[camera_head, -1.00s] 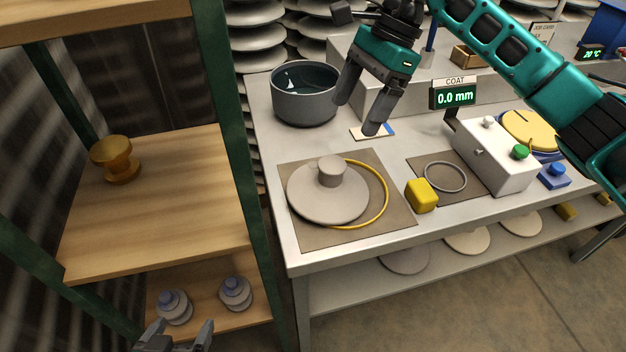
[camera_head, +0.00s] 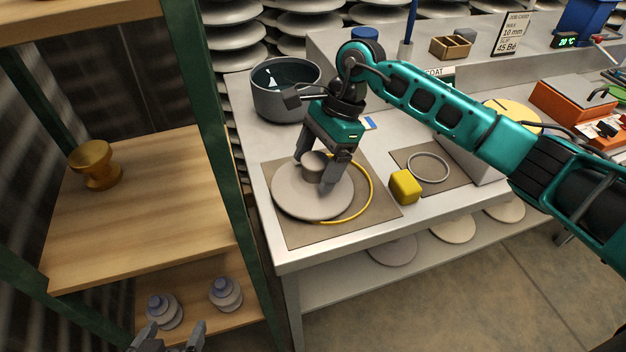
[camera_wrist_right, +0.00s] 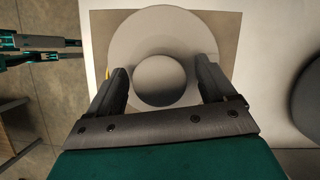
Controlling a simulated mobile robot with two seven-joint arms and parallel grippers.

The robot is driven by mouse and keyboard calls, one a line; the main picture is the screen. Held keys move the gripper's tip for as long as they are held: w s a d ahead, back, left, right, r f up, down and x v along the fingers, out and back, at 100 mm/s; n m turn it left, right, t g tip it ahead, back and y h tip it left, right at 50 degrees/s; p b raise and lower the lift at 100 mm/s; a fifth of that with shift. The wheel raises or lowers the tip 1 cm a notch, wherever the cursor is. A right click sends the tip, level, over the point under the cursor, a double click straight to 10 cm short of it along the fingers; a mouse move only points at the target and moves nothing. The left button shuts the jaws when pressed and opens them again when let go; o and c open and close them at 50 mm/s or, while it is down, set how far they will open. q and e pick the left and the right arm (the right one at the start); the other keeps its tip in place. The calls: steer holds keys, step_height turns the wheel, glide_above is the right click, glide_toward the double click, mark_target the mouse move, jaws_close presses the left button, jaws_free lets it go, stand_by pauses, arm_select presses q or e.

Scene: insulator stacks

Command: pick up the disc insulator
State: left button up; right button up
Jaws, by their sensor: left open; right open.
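The disc insulator (camera_head: 300,196) is a grey disc with a short round knob (camera_head: 314,166) on top. It lies flat on a brown mat (camera_head: 300,236), partly inside a yellow ring (camera_head: 371,192). My right gripper (camera_head: 314,180) is open over it, one finger on each side of the knob. In the right wrist view the knob (camera_wrist_right: 159,80) sits between the open fingers with gaps on both sides, and the disc (camera_wrist_right: 190,32) spreads beyond them. My left gripper (camera_head: 168,338) is open at the bottom edge, beside the lower shelf.
A dark pot (camera_head: 284,96) stands behind the mat. A yellow block (camera_head: 405,186) and a grey ring (camera_head: 428,167) lie to the right. The wooden shelf (camera_head: 150,215) at left holds a brass-coloured piece (camera_head: 95,165); small insulators (camera_head: 226,293) stand below.

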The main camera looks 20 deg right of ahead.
steer(key=shift+f, duration=0.1)
jaws_close()
stand_by(0.8)
